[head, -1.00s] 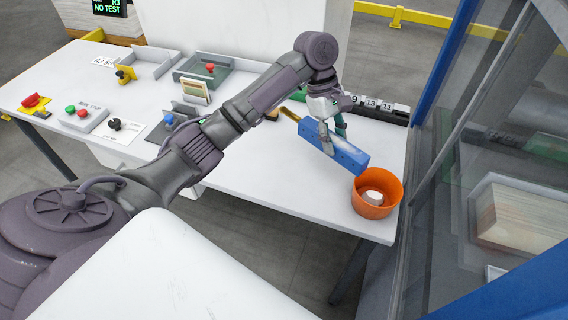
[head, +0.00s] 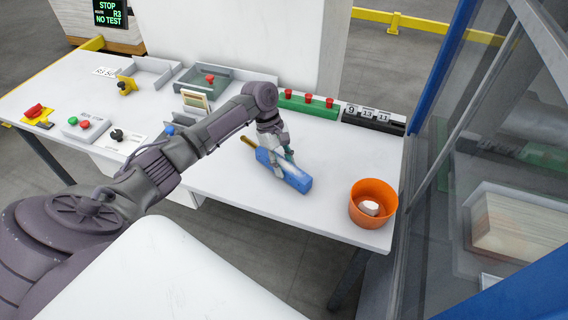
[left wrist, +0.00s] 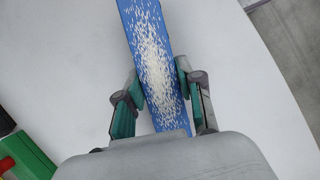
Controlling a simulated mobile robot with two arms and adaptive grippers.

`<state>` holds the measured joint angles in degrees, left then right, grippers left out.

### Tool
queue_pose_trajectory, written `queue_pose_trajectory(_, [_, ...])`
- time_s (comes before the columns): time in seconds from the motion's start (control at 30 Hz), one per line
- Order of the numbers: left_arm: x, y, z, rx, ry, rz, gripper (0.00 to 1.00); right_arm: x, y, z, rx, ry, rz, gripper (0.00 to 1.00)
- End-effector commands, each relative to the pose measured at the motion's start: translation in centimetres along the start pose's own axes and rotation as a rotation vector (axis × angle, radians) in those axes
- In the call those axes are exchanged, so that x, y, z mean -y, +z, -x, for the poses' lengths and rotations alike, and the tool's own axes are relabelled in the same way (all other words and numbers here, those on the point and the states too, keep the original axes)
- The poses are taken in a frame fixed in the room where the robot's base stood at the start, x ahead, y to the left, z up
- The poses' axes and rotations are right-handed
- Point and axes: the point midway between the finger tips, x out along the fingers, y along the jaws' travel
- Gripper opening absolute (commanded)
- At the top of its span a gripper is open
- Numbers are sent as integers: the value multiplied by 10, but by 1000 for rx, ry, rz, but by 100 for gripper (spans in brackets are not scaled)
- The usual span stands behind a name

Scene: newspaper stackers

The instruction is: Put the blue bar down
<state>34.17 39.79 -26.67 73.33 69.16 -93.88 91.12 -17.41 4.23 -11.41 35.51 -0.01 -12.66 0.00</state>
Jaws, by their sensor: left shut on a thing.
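The blue bar (head: 291,176) is a long blue block with a brass-coloured end piece on its far left end. My left gripper (head: 276,161) is shut on it near its middle, with the bar low over the white table. I cannot tell whether the bar touches the table top. In the left wrist view the bar (left wrist: 154,62) shows a patch of white flecks on its face, and the fingers of the gripper (left wrist: 160,95) lie along both sides of it. My right gripper is not in view.
An orange bucket (head: 373,204) with a white thing inside stands right of the bar. A green strip with red knobs (head: 308,103) and a numbered black rack (head: 374,118) line the back edge. The white table (head: 230,205) is clear around the bar. A glazed frame stands at right.

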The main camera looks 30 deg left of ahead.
Motion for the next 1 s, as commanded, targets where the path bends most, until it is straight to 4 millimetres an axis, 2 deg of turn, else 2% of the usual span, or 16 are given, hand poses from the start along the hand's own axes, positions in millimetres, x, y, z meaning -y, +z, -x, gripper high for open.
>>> queue_pose_trajectory(0.47, [-1, -3, -9, 1, 1, -1, 0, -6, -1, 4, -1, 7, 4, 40])
queue_pose_trajectory(0.5, [0, -4, -10, 0, 1, -1, 42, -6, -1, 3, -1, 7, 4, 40])
queue_pose_trajectory(0.6, [0, -4, -10, 0, 1, -1, 58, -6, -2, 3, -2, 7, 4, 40])
queue_pose_trajectory(0.63, [0, -4, -10, 0, 1, -1, 62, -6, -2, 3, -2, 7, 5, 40])
queue_pose_trajectory(1.0, [-1, -3, -6, -2, 2, 0, 62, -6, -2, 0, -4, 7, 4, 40])
